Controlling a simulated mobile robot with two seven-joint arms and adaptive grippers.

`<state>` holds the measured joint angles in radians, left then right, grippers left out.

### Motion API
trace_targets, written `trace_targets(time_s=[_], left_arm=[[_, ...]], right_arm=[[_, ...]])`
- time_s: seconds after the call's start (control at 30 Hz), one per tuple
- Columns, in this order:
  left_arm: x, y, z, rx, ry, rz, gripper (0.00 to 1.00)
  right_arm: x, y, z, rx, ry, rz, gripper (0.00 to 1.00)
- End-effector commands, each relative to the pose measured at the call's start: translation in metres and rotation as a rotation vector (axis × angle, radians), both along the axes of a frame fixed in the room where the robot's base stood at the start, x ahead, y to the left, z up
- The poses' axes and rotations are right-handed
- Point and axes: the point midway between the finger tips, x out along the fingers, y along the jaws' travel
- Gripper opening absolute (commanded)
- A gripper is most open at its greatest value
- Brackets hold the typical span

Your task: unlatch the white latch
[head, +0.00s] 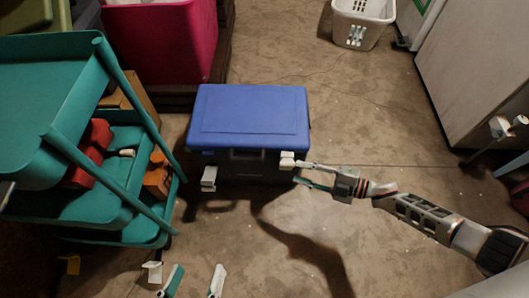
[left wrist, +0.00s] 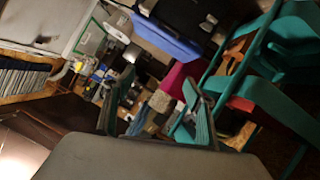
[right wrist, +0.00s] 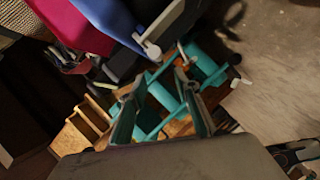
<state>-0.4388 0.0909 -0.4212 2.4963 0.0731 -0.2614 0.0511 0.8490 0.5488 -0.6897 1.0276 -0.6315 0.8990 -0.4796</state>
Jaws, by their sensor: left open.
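A dark box with a blue lid (head: 248,115) stands on the floor in the head view. A white latch (head: 287,160) is at the right of its front, near the lid edge; another white latch (head: 209,178) sticks out lower at the left. My right gripper (head: 301,173) is open, its fingertips just right of the right latch. In the right wrist view a white latch (right wrist: 152,50) shows beyond the spread fingers (right wrist: 156,85); nothing is between them. My left gripper (head: 195,268) is open and empty at the bottom of the head view, in front of the box.
A teal cart (head: 60,130) with red and orange items stands close on the left. A pink bin (head: 160,40) is behind it. A white basket (head: 361,22) and a pale cabinet (head: 480,75) stand at the back right. Floor in front of the box is mostly clear.

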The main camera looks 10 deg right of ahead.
Motion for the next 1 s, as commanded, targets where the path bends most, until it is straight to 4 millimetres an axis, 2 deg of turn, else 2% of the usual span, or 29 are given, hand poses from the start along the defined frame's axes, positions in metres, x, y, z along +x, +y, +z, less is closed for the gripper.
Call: trace_targets(time_s=[0.03, 0.13, 0.23, 0.7, 1.0], left_arm=[[-0.002, -0.002, -0.004, -0.018, 0.011, 0.008, 0.55], [0.000, -0.003, -0.001, -0.039, 0.004, 0.017, 0.55], [0.001, -0.004, 0.001, -0.051, 0.003, 0.022, 0.55], [-0.004, -0.015, -0.002, -0.160, 0.035, 0.063, 0.55], [-0.003, -0.017, 0.000, -0.189, 0.037, 0.074, 0.55]], right_arm=[[-0.001, -0.011, -0.014, -0.012, 0.008, 0.012, 0.32], [0.003, -0.021, -0.016, -0.023, 0.002, 0.031, 0.32], [0.007, -0.022, -0.016, -0.024, -0.002, 0.037, 0.32], [0.042, 0.030, -0.029, -0.021, -0.002, 0.036, 0.32], [0.050, 0.039, -0.030, -0.023, -0.005, 0.036, 0.32]])
